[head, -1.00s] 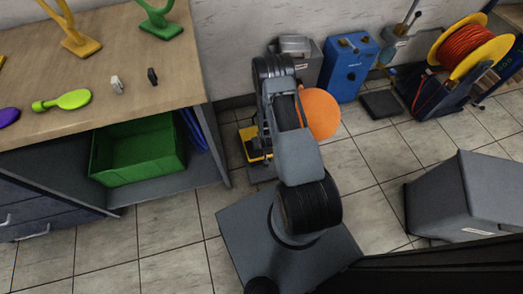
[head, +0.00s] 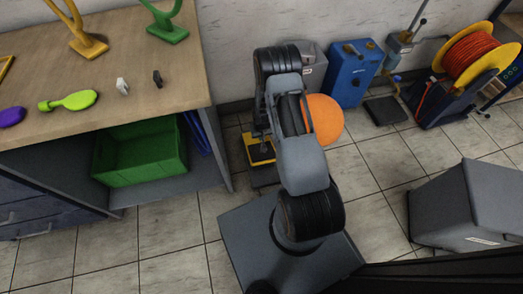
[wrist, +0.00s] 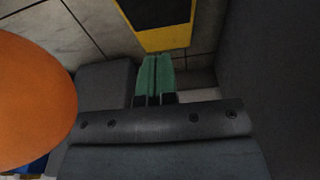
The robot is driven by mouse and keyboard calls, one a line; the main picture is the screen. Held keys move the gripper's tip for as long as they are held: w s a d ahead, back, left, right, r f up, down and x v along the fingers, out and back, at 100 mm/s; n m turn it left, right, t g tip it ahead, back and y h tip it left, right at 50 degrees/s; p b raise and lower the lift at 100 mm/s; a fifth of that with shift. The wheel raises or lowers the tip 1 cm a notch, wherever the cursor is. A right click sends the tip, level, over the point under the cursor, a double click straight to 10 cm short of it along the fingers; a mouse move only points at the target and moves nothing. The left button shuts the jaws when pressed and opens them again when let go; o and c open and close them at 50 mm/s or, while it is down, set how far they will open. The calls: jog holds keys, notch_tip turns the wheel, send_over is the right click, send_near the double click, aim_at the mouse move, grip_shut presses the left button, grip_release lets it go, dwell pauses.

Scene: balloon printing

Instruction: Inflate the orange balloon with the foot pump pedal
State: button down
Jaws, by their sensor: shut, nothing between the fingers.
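The orange balloon (head: 325,120) is round and swollen, partly hidden behind my arm in the head view. It fills the left edge of the wrist view (wrist: 35,100). The foot pump pedal (head: 257,153), yellow with a dark top, is on the tiled floor beside the workbench. It shows at the top of the wrist view (wrist: 166,40), just beyond my fingertips. My gripper (wrist: 154,60) has green fingers closed together with nothing between them. I cannot tell whether the fingertips touch the pedal. My arm hides much of the pump area in the head view.
A workbench (head: 130,75) with a green crate (head: 135,172) below stands left. A blue box (head: 350,72), a grey box (head: 312,68) and an orange hose reel (head: 468,55) line the wall. A grey bin (head: 465,205) stands right. Floor between is clear.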

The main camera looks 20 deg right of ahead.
jog(key=b, duration=0.5)
send_over(261, 154)
notch_tip(261, 154, down, 12)
jog(key=shift+d+f, duration=0.1)
jog(key=shift+f, duration=0.05)
jog(key=shift+s+f+b, duration=0.25)
jog(key=shift+f+b, duration=0.2)
jog(key=shift+f, duration=0.25)
